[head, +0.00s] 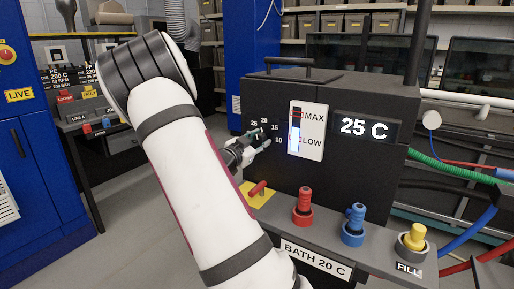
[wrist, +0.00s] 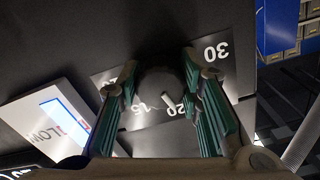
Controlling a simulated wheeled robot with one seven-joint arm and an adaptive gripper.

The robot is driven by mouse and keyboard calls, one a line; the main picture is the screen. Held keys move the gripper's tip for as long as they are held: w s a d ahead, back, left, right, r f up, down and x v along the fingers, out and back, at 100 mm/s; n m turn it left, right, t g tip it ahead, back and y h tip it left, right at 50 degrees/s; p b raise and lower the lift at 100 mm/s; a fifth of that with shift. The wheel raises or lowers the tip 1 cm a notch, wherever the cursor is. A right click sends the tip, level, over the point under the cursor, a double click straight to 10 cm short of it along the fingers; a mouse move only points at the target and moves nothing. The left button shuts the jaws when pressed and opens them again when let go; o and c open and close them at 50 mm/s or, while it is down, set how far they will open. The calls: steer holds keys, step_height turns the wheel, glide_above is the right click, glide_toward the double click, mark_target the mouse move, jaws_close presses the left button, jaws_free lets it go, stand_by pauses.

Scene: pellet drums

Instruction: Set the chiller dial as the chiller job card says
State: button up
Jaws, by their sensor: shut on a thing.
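The chiller (head: 350,174) is a dark box with a display (head: 365,127) reading 25 C. A white card on the ledge front (head: 316,260) reads BATH 20 C. The chiller dial (wrist: 158,84) is a round black knob on the chiller's face. My gripper (head: 252,148) is shut on it, with one finger on each side in the wrist view (wrist: 160,76). A short white pointer line on the dial appears directed near the 20 mark. In the head view my gripper mostly hides the knob; scale numbers 25, 20, 15 and 10 show around it.
A level gauge (head: 308,131) marked MAX and LOW is right of the dial. The ledge below bears a red valve (head: 303,202), a blue valve (head: 354,222) and a yellow FILL cap (head: 415,236). Hoses run at right.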

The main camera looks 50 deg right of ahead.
steer(key=shift+w+a+f+m+b, duration=0.1)
steer(key=shift+w+m+b, duration=0.1)
steer(key=shift+m+b, duration=0.95)
steer(key=shift+m, duration=0.25)
steer(key=o, duration=1.2)
steer(key=shift+c, duration=0.2)
steer(key=shift+w+r, duration=0.15)
steer(key=shift+r, duration=0.1)
steer(key=shift+a, duration=0.4)
steer(key=a, duration=0.3)
steer(key=s+a, duration=0.1)
steer(key=a, duration=0.7)
steer(key=shift+s+f, duration=0.2)
steer(key=shift+s, duration=0.15)
